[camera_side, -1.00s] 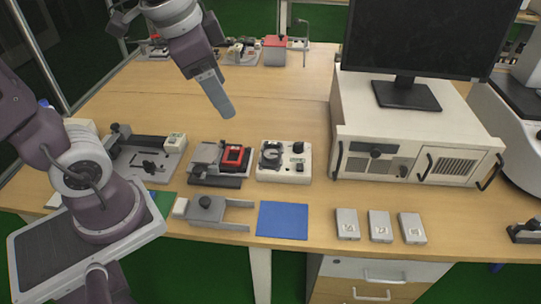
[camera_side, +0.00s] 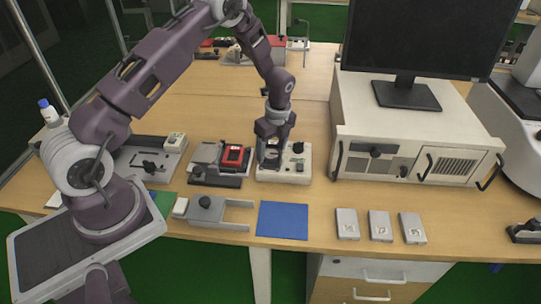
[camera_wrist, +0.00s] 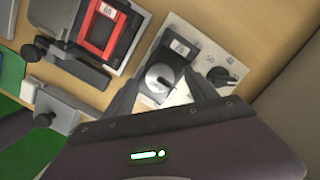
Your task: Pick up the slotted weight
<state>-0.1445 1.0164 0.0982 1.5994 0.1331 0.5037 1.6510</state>
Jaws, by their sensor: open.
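The slotted weight appears to be the round silver disc (camera_wrist: 160,82) with a dark slot, on a dark block of the white device in the wrist view. My gripper (camera_wrist: 163,76) is open, with one finger on each side of the disc; I cannot tell if they touch it. In the side view my gripper (camera_side: 271,156) points down over the left half of the white device (camera_side: 292,177) and hides most of the disc.
A black knob (camera_wrist: 222,77) stands on the device close to the right finger. A red-framed fixture (camera_side: 232,156) is on the left. A clamp-like holder (camera_side: 206,207), a blue mat (camera_side: 283,221) and three small labelled boxes (camera_side: 380,226) lie in front. A large cream instrument (camera_side: 420,125) stands at the right.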

